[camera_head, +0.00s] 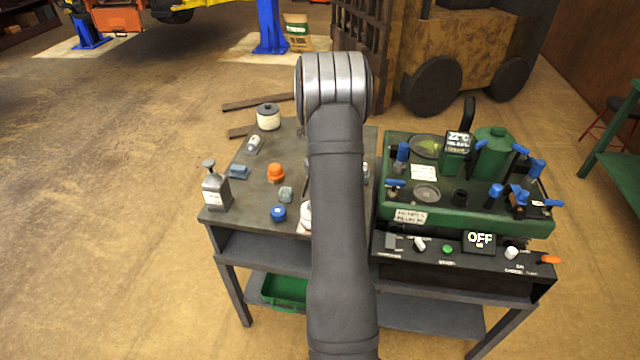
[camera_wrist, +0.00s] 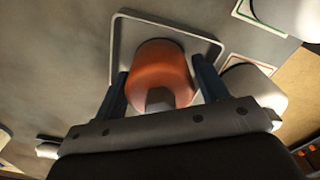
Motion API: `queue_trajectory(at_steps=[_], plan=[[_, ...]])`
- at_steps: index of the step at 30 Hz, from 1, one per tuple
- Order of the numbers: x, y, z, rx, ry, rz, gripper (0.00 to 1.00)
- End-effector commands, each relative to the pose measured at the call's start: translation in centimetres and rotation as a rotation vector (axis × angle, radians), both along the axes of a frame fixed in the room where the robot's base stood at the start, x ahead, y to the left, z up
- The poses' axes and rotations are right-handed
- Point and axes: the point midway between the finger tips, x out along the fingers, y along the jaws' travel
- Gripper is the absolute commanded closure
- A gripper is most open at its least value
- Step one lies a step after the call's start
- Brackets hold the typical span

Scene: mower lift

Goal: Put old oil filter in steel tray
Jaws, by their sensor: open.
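In the wrist view an orange cylinder (camera_wrist: 160,72), which looks like the old oil filter, stands between the fingers of my gripper (camera_wrist: 165,95). The fingers are open, one on each side of it; I cannot tell whether either touches it. A square grey tray with a pale raised rim (camera_wrist: 205,38), which looks like the steel tray, surrounds the cylinder. The cylinder appears to be inside the rim; its base is partly hidden by my gripper. In the head view my arm hides the gripper, the tray and this cylinder.
On the bench (camera_head: 244,208) are an orange-capped item (camera_head: 276,173), a blue cap (camera_head: 278,213), a grey bottle (camera_head: 215,187) and a cream jar (camera_head: 268,117). A green machine (camera_head: 465,215) stands right of my arm.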

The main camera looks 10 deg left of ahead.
Motion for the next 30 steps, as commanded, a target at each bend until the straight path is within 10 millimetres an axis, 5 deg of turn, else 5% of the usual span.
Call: queue_trajectory(at_steps=[5, 18, 30], plan=[[0.1, 0.0, 1.8, 0.001, -0.004, 0.0, 0.33], [0.1, 0.0, 10.5, 0.0, -0.002, 0.0, 0.33], [0.0, 0.0, 12.3, 0.0, 0.0, 0.0, 0.33]])
